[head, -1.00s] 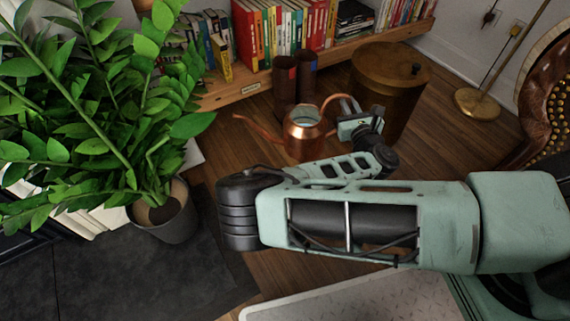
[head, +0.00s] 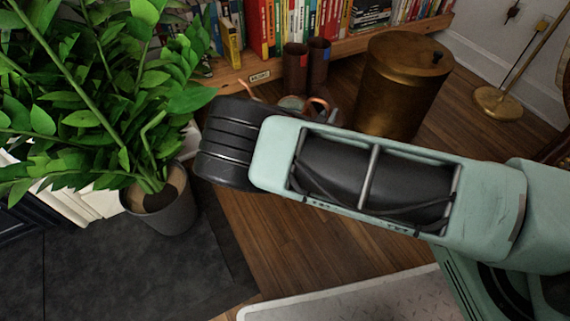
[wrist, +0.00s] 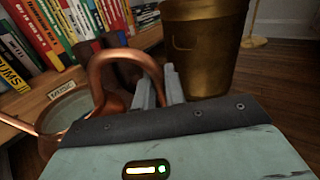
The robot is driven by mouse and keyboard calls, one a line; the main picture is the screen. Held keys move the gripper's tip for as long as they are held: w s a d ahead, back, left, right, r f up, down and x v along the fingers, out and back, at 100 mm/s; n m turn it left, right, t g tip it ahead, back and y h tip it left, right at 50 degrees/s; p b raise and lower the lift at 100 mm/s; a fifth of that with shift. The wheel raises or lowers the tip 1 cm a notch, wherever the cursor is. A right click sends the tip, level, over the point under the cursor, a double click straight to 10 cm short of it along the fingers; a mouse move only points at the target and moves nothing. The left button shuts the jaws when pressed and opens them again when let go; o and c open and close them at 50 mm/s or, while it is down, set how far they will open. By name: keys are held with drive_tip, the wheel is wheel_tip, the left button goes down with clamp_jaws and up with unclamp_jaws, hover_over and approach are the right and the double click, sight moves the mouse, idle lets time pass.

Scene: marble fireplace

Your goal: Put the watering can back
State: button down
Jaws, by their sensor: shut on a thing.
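The copper watering can shows in the wrist view, where its curved handle (wrist: 128,58) rises in front of the fingers and its open body (wrist: 62,118) is at the left. In the head view only a bit of the can's handle (head: 322,106) and rim shows above my arm; the rest is hidden. My gripper (wrist: 159,86) is shut on the handle, with its two pale fingers beside the copper loop. I cannot tell whether the can touches the floor.
A lidded brass bin (head: 398,85) stands right of the can. Dark cylinders (head: 296,68) stand behind it, before a low wooden bookshelf (head: 262,75). A potted plant (head: 165,210) is at the left. Wooden floor (head: 290,235) is clear in front. A brass lamp base (head: 500,103) is far right.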

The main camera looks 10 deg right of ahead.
drive_tip(key=a+f+m+g+h+b, duration=0.2)
drive_tip(key=f+b, duration=0.6)
drive_tip(key=f, duration=0.6)
drive_tip(key=shift+a+f+h, duration=0.15)
drive_tip(key=shift+a+h, duration=0.15)
drive_tip(key=shift+a, duration=0.4)
drive_tip(key=shift+f, duration=0.25)
drive_tip(key=c, duration=1.5)
unclamp_jaws()
drive_tip(key=shift+o, duration=0.2)
